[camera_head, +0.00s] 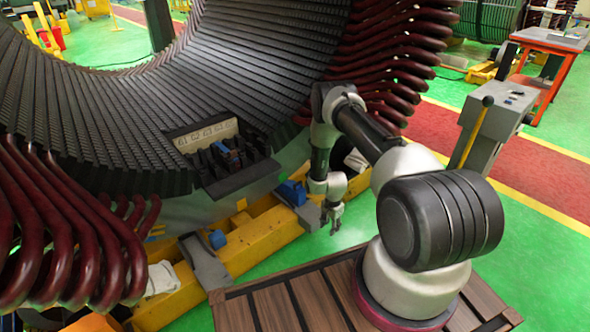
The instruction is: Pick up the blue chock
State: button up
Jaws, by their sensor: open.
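A blue block (292,192), which looks like a chock, sits by a grey bracket on the yellow beam under the stator. A smaller blue block (218,239) sits by another grey bracket further left on the beam. I cannot tell which of them is the task's chock. My gripper (333,223) hangs pointing down, open and empty, to the right of the larger blue block and apart from it.
The big stator (250,50) with dark red coils fills the upper left. A black tray (245,178) with dark parts and a small blue item sits on its inner face. The yellow beam (262,232) lies below. A grey pedestal with a lever (495,118) stands right.

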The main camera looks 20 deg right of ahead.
aim_at(294, 191)
jog(key=i, duration=1.25)
